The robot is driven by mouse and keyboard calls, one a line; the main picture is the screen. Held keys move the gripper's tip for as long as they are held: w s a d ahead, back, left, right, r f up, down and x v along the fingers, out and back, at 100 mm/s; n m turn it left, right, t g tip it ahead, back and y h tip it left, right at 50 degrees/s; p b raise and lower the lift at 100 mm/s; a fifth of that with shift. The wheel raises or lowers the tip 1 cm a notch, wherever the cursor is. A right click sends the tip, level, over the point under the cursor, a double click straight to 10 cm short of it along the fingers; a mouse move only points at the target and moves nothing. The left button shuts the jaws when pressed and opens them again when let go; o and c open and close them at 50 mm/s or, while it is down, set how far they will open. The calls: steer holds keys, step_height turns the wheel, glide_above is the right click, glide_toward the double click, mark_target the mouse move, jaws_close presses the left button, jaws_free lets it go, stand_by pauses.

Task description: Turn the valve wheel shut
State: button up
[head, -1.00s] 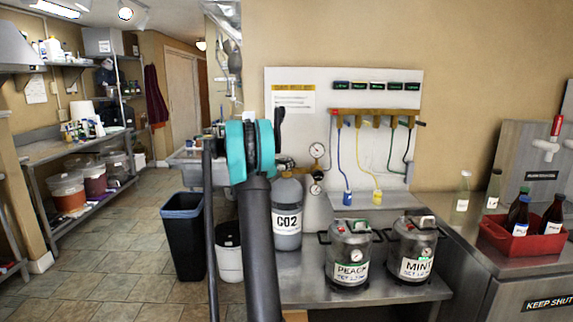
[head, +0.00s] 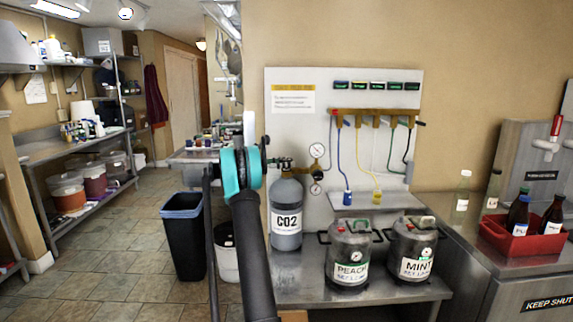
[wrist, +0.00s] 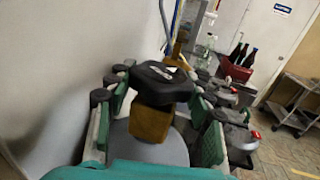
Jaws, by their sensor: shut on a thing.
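The valve wheel (wrist: 160,82) is a black knob with a small pale mark on top, seen in the wrist view. It sits on a brass valve body (wrist: 152,121) above the grey CO2 cylinder (head: 286,212). My gripper (wrist: 158,88) is at the wheel, its green-padded fingers on either side and shut on it. The exact contact points are hard to make out. In the head view my teal wrist and arm hide part of the gripper beside the cylinder's top.
A gauge (head: 317,150) stands right of the cylinder's valve. The Peach keg (head: 349,255) and Mint keg (head: 414,250) stand on the steel bench (head: 300,290). A red crate (head: 530,238) of bottles lies farther right. A dark bin (head: 183,235) stands on the floor at left.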

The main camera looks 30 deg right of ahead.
steer(key=shift+m+g+y, duration=1.4)
steer(key=shift+m+g, duration=0.5)
steer(key=shift+g, duration=0.7)
steer(key=shift+m+g+y, duration=0.3)
steer(key=shift+g, duration=0.1)
steer(key=o, duration=1.2)
steer(key=shift+c, duration=0.2)
steer(key=shift+a, duration=0.1)
steer(key=v, duration=0.7)
steer(key=shift+w+a, duration=0.1)
steer(key=shift+w, duration=0.05)
